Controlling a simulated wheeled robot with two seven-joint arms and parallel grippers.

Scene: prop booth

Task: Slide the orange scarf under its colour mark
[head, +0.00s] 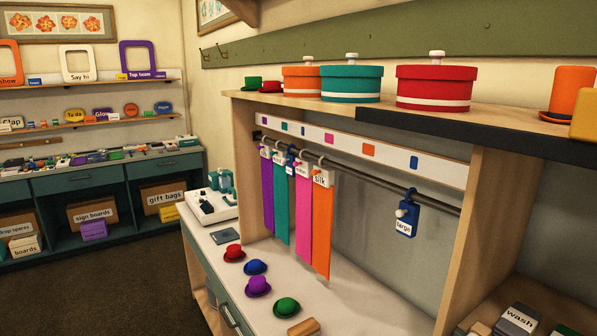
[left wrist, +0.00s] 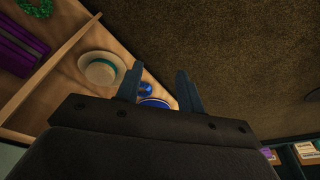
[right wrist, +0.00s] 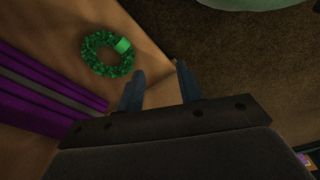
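In the head view the orange scarf (head: 322,230) hangs from the rail (head: 352,177) by a hanger with a white "silk" tag. It is the rightmost in a close row of scarves, beside the pink scarf (head: 303,220). The orange mark (head: 368,149) is on the white strip above the rail, to the right of the scarf's hanger. My left gripper (left wrist: 158,86) is open and empty in the left wrist view. My right gripper (right wrist: 158,87) is open and empty in the right wrist view. Neither gripper shows in the head view, and neither wrist view shows the scarf.
A blue "large" tag (head: 405,217) hangs farther right on the rail. Between it and the orange scarf the rail is clear. Small hats (head: 258,286) sit on the counter below. A straw hat (left wrist: 101,70) and a green wreath (right wrist: 108,54) lie near my grippers.

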